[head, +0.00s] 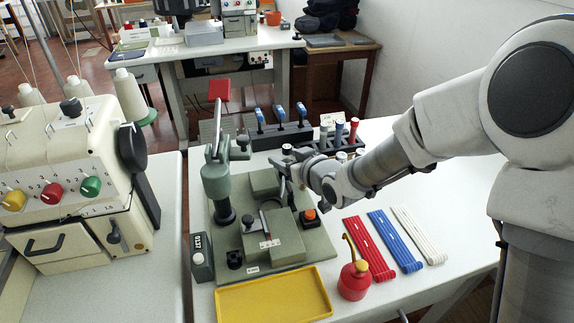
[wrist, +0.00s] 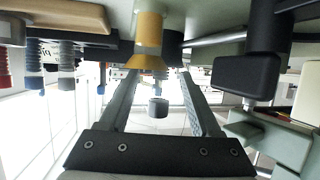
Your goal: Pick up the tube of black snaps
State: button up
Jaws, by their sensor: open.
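My gripper (head: 281,175) is open above the back of the press. In the wrist view its fingers (wrist: 158,76) are apart. A small dark grey cylinder (wrist: 158,108) shows between them, not gripped; its identity is unclear. Part of the rack is hidden behind my arm.
The green press (head: 228,250) with an orange button (head: 310,214) lies below my gripper. Blue-handled tools (head: 280,114) stand behind. A red oil can (head: 354,277), zipper strips (head: 394,240) and a yellow tray (head: 273,298) are in front.

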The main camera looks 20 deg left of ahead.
grip_shut()
jog(key=shift+r, duration=0.15)
dwell(0.4)
